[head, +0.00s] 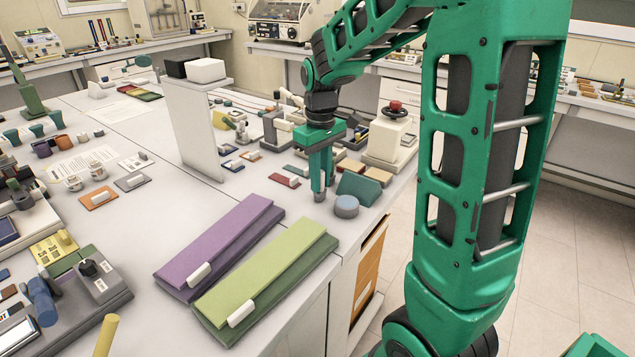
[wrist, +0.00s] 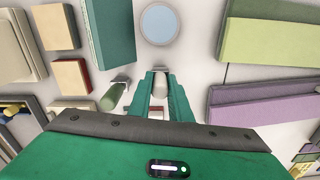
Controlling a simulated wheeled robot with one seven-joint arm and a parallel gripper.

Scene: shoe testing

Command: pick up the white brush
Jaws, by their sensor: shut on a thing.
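My gripper (head: 319,194) points down at the table's right side, beside a round blue-topped disc. In the wrist view, the two green fingers of my gripper (wrist: 161,72) are closed around a pale, rounded, whitish piece, which looks like the white brush (wrist: 160,88). Only its light end shows between the fingers; the rest is hidden by them. In the head view the brush cannot be made out behind the fingers. Whether it touches the table is not clear.
A blue-topped disc (head: 346,206) and a dark teal block (head: 358,188) stand close by. A green cylinder (wrist: 112,97) lies beside the fingers. Purple (head: 220,247) and light green (head: 265,285) long boards lie nearer. A white upright panel (head: 195,130) stands to the left.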

